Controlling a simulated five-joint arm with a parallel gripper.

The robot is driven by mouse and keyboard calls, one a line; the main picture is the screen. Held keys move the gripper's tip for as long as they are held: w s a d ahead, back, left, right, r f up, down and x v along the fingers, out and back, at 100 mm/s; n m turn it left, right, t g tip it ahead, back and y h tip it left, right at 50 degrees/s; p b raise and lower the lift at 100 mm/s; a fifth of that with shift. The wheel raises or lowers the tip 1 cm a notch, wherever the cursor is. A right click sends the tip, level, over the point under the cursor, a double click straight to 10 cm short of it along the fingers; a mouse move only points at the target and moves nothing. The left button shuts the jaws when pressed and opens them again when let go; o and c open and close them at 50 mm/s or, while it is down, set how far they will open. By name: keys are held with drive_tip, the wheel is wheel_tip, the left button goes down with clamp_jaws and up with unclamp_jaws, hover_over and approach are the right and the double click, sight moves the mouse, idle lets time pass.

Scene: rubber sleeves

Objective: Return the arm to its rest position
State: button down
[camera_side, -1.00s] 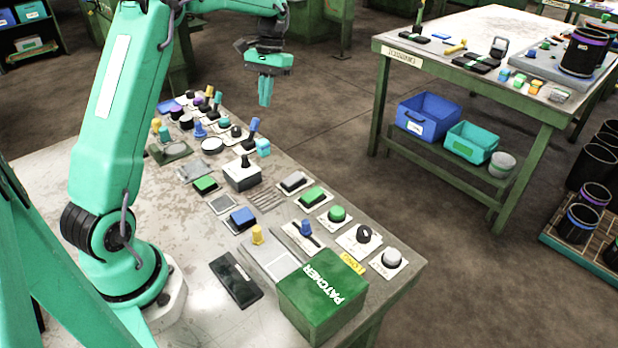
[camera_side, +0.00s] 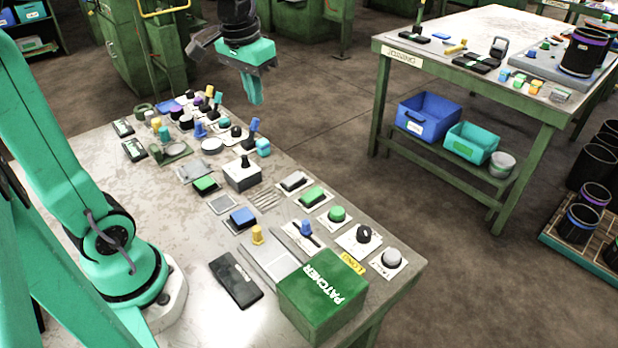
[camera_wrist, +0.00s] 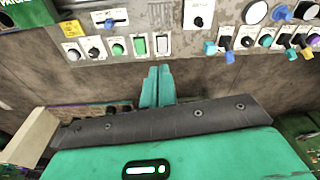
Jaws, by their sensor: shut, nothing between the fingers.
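My gripper (camera_side: 256,92) is teal and hangs in the air beyond the far end of the near workbench (camera_side: 150,215), pointing down. Its fingers are together with nothing between them. In the wrist view my gripper (camera_wrist: 157,72) also shows shut and empty, with the bench edge and its row of controls ahead of it. No object is in its grasp. The gripper is apart from the bench and the things on it.
Buttons, knobs and levers crowd the near bench, with a green PATCHER box (camera_side: 322,297) at its front corner. A second table (camera_side: 500,40) stands at the right, with a blue bin (camera_side: 428,118) and a teal bin (camera_side: 472,143) on its shelf. Bare floor lies between.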

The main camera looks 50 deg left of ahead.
drive_tip(key=s+d+f+m+t, duration=0.1)
drive_tip(key=s+d+t, duration=0.1)
drive_tip(key=s, duration=0.3)
drive_tip(key=s+d+f+t, duration=0.1)
drive_tip(key=s+d+t, duration=0.1)
drive_tip(key=s+d, duration=0.2)
drive_tip(key=shift+s+d+f+m, duration=0.15)
drive_tip(key=shift+s+f+m, duration=0.25)
drive_tip(key=shift+s, duration=0.75)
